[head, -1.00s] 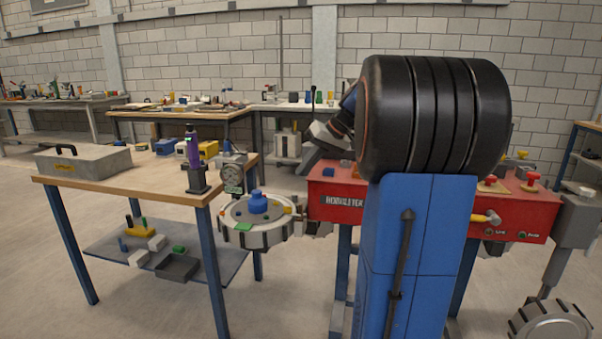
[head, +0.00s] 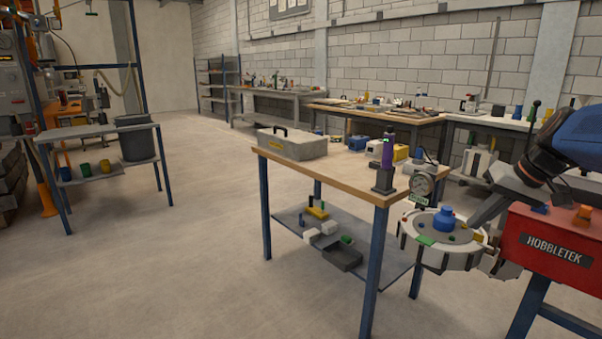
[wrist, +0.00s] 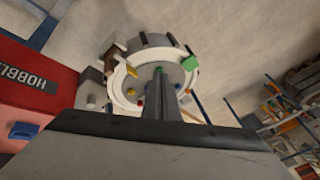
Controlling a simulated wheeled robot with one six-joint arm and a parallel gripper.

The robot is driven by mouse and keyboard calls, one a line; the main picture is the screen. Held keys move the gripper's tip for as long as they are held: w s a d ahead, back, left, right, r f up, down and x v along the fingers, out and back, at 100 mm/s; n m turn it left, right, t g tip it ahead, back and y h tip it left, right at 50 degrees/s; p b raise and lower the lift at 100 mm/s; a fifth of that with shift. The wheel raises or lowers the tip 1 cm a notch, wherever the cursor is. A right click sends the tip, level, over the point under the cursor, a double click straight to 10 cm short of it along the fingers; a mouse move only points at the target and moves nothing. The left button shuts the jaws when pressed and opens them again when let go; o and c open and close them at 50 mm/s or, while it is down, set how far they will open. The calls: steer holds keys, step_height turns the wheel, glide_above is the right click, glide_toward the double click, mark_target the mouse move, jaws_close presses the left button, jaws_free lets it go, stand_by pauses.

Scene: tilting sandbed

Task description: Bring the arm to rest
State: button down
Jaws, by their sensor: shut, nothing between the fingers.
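My gripper (head: 482,217) shows at the right of the head view, at the end of my blue and black arm. Its grey fingers are shut and empty and point down to the left. In the wrist view the closed fingers (wrist: 158,76) stand in front of the round sandbed (wrist: 121,91). In the head view the sandbed (head: 432,257) is a pale round tray with a blue knobbed piece (head: 443,219) and small coloured pieces on it. The fingertips appear by its right rim; I cannot tell whether they touch it.
A red HOBBLETEK cabinet (head: 553,249) stands right of the sandbed. A wooden-topped workbench (head: 330,172) stands left of it, with a grey toolbox (head: 292,143) and a purple-topped device (head: 386,165). Open floor (head: 170,260) lies at the left.

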steer(key=s+a+f+n+h, duration=0.1)
steer(key=s+a+f, duration=0.6)
steer(key=s, duration=0.4)
steer(key=s+a+f+h, duration=0.2)
steer(key=s+a+f, duration=0.5)
steer(key=s, duration=0.4)
steer(key=shift+n, duration=0.4)
